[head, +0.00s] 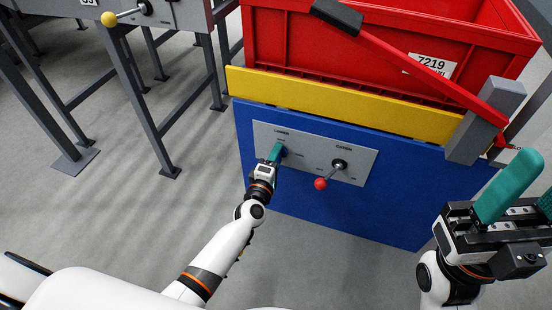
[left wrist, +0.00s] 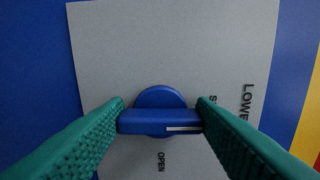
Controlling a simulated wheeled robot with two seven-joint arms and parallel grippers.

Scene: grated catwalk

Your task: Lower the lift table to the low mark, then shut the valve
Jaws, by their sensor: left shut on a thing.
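My left gripper (head: 275,155) is shut on the blue valve knob (left wrist: 160,121) on the grey panel (head: 362,171). In the left wrist view both teal fingers press the ends of its bar. The bar's white line points right, toward a half-hidden label starting with S; "OPEN" stands below the knob. The lift table's yellow top (head: 340,104) sits just above its blue front (head: 350,215). My right gripper (head: 525,195) is open and empty at the right edge, partly cut off.
A red-ball lever (head: 321,184) is right of the valve. Grey stands are at left, with clear floor between.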

